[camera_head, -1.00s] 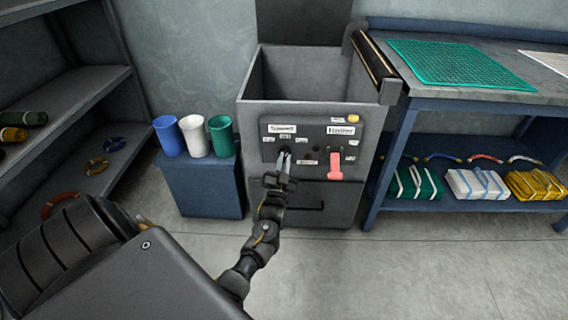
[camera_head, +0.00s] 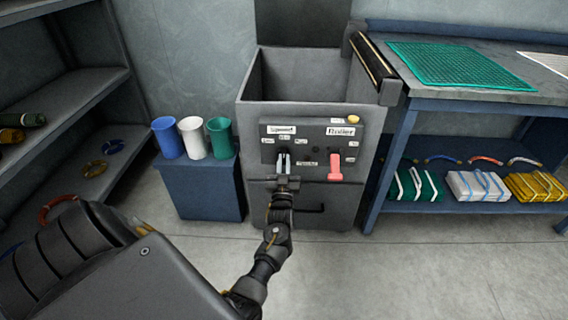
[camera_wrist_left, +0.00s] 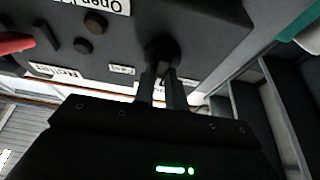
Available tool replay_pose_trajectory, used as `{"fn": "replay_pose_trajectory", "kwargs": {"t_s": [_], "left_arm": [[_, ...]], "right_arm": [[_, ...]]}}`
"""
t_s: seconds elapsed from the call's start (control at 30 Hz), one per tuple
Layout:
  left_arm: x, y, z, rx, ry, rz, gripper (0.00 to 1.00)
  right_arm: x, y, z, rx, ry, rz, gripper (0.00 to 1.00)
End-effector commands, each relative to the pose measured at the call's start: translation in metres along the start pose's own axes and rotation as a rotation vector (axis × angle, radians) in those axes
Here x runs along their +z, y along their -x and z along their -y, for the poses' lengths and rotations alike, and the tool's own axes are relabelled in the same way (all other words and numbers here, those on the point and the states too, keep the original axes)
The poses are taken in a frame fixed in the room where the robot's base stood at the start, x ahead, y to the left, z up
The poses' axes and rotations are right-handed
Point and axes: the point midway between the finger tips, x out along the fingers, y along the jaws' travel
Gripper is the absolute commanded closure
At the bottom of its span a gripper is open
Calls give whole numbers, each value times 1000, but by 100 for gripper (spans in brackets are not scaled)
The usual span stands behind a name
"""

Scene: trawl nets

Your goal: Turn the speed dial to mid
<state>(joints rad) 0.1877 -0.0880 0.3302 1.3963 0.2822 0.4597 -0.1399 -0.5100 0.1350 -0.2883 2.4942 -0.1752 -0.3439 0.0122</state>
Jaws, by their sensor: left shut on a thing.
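The machine's dark control panel (camera_head: 313,129) carries a white "Speed" label (camera_head: 282,129), with small labels below it that are hard to read. My left gripper (camera_head: 283,158) is at the panel just below these labels. Its fingers point at the panel and mostly hide the speed dial in the head view. In the left wrist view, the dark round dial (camera_wrist_left: 163,47) sits between the tips of my left gripper (camera_wrist_left: 165,73), which is shut on it. Which mark the dial points to cannot be made out. My right gripper is not in view.
A red lever (camera_head: 335,168) sticks out just right of my left gripper, under a "Roller" label (camera_head: 340,131). A yellow button (camera_head: 353,119) is at the panel's upper right. Cups stand on a blue cabinet (camera_head: 201,187) at left. A blue workbench (camera_head: 460,105) stands at right.

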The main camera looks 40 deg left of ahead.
Motion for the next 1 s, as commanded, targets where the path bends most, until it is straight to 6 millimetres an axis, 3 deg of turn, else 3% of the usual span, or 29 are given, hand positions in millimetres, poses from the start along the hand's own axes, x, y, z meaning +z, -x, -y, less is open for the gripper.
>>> {"fn": "replay_pose_trajectory", "kwargs": {"t_s": [0.17, 0.2, 0.33, 0.67, 0.77, 1.0], "left_arm": [[1, 1, 0, 1, 0, 2, 100], [1, 1, 0, 1, 0, 2, 83], [0, 1, 0, 1, -1, 2, 66], [0, 3, 0, 1, -1, 2, 65], [0, 13, 0, 1, -1, 3, 65], [0, 60, 0, 0, -1, 6, 65]], "right_arm": [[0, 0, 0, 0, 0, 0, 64], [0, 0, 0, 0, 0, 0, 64], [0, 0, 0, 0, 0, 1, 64], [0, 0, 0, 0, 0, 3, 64], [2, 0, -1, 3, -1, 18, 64], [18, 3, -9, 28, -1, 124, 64]]}}
